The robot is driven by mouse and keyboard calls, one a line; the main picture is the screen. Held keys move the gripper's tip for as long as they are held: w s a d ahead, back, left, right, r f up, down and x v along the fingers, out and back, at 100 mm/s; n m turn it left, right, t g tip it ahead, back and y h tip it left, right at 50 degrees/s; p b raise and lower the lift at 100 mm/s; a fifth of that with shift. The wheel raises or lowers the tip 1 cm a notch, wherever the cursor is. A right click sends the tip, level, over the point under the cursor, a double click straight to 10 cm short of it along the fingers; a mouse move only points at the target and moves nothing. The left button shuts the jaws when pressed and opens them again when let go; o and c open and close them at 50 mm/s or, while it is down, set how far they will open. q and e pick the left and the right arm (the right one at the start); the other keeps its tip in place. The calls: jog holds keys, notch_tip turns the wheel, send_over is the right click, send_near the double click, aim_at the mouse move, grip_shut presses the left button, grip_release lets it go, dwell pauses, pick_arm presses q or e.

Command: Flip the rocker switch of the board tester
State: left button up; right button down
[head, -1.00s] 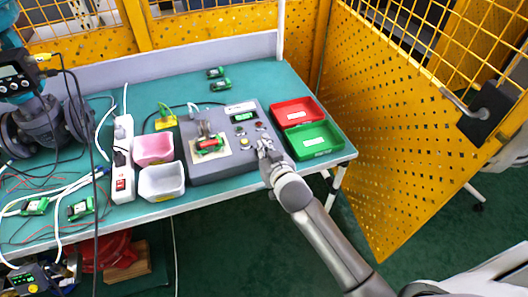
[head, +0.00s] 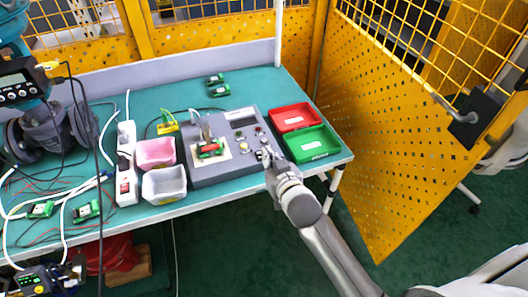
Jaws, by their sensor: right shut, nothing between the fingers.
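The board tester (head: 220,174) is a grey box on the green bench. It has a small display (head: 243,123), several buttons on its right part and a green board (head: 210,149) in its fixture. My right gripper (head: 266,155) is shut and empty at the tester's right front part, over or touching its panel; I cannot tell which. The rocker switch is not clearly seen; the gripper may hide it. My left gripper is not in view.
A red tray (head: 295,117) and a green tray (head: 313,143) stand right of the tester. A pink bin (head: 156,152), a white bin (head: 164,183) and a power strip (head: 126,165) stand left. A yellow perforated panel (head: 385,130) rises at the right.

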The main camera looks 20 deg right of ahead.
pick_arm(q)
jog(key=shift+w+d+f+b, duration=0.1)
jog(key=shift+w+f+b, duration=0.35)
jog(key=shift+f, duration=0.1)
pick_arm(e)
jog(key=v, duration=0.3)
jog(key=f+v, duration=0.1)
jog(key=v, duration=0.1)
jog(key=shift+s+d, duration=0.1)
jog(key=shift+s, duration=0.4)
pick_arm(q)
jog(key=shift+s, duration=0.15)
pick_arm(e)
jog(key=shift+r, duration=0.1)
